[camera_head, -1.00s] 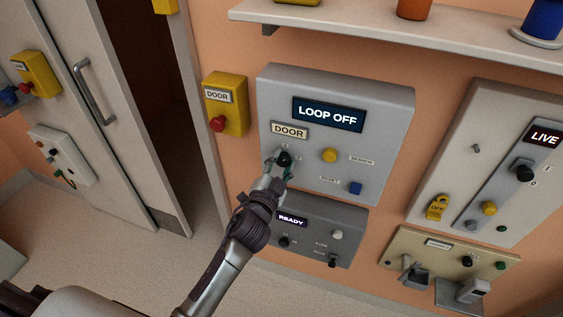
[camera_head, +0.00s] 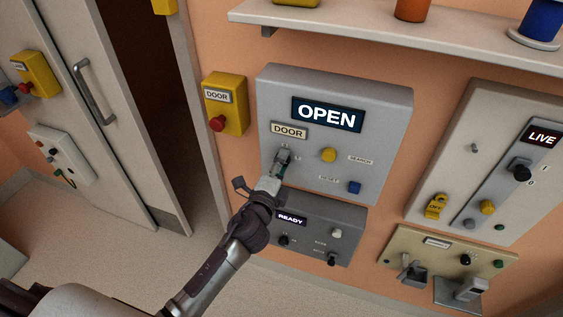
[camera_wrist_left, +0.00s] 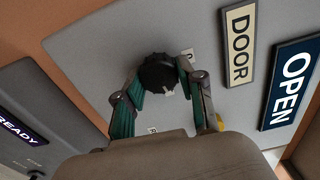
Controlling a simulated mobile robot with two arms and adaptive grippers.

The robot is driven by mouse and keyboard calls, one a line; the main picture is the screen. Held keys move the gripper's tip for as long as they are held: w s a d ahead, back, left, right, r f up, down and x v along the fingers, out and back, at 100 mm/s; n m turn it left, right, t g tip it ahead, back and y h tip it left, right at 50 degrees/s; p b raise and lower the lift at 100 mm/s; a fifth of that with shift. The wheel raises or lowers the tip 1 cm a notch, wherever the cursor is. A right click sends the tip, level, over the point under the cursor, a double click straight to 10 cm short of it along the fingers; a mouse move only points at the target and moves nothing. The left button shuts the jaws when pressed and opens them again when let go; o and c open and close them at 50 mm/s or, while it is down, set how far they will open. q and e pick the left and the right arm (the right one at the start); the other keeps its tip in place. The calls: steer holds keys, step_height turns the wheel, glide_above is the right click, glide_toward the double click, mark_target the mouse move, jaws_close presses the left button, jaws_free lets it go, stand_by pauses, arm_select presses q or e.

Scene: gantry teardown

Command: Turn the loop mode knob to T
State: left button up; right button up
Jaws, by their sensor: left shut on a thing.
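My left gripper (camera_head: 281,163) is at the grey panel (camera_head: 385,135), below its DOOR plate (camera_head: 289,131). In the left wrist view, the gripper (camera_wrist_left: 157,82) has its two green-lined fingers on either side of a round black ridged knob (camera_wrist_left: 158,70) and is shut on it. The knob has a small pale mark on its lower edge. Small letters beside it are partly hidden and too small to read surely. The panel's display (camera_head: 327,115) reads OPEN. In the head view the fingers mostly hide the knob. My right gripper is in neither view.
A yellow button (camera_head: 328,155) and a blue button (camera_head: 354,188) sit right of the knob. A darker box (camera_head: 345,222) with a READY display is just below. A yellow DOOR box (camera_head: 226,110) with a red button is to the left. A shelf (camera_head: 400,35) juts out above.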

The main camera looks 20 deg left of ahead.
arm_select(q)
steer(key=shift+m, duration=0.9)
steer(key=shift+f, duration=0.1)
steer(key=o, duration=1.1)
steer(key=shift+o, duration=0.2)
steer(key=s, duration=1.2)
steer(key=shift+a, duration=0.15)
